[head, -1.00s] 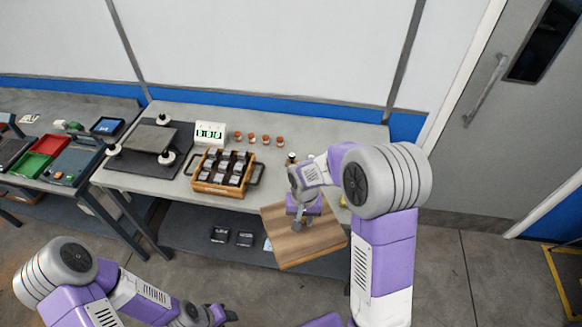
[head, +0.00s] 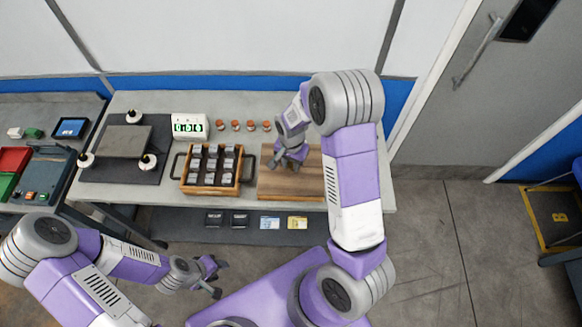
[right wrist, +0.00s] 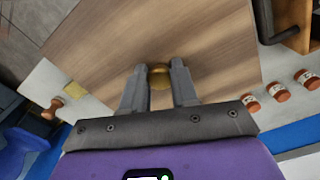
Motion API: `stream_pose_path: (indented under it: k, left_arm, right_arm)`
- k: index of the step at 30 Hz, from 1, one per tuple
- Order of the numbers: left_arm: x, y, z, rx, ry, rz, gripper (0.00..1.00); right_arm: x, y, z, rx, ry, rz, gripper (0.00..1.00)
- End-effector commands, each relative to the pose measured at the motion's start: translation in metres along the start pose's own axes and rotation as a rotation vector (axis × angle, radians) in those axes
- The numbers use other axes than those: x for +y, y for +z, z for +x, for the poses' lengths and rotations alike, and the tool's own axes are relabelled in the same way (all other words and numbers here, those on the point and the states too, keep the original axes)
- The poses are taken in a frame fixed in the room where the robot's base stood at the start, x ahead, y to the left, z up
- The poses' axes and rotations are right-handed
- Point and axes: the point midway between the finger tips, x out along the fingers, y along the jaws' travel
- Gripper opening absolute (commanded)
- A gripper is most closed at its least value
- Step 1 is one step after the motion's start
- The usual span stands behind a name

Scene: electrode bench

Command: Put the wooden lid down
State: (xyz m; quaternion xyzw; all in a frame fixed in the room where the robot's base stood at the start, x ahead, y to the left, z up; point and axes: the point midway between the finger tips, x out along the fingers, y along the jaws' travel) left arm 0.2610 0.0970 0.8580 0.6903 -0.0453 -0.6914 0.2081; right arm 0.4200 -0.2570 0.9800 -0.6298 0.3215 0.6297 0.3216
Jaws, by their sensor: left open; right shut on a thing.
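The wooden lid (head: 285,187) is a flat square board with wood grain, over the right part of the bench, just right of the wooden crate (head: 211,190). My right gripper (head: 290,163) is above it. In the right wrist view, my right gripper's fingers (right wrist: 159,88) are shut on the lid's round brass knob (right wrist: 159,70), and the lid (right wrist: 150,35) fills much of the picture. The lid looks roughly level; I cannot tell whether it touches the bench. My left gripper (head: 213,277) is open and empty, low in front of the bench.
A dark mat (head: 105,170) with a plate lies left. A small wooden-handled object (right wrist: 50,109) stands near the lid.

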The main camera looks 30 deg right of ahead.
Motion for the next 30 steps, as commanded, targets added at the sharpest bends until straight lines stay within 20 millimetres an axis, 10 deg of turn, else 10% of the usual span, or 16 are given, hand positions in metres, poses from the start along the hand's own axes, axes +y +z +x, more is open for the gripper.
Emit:
stream_pose_path:
  k: [26,27,30]
  left_arm:
    - [-0.004,-0.001,0.012,0.001,0.0,0.0,0.43]
    - [-0.004,-0.001,0.011,0.001,0.0,0.0,0.43]
    - [-0.004,-0.001,0.01,0.001,0.0,0.0,0.43]
  right_arm:
    - [0.0,0.0,0.043,0.0,0.0,-0.001,0.0]
    - [0.0,0.0,0.042,0.0,0.0,-0.001,0.35]
    - [0.0,0.0,0.042,0.0,0.001,-0.001,0.5]
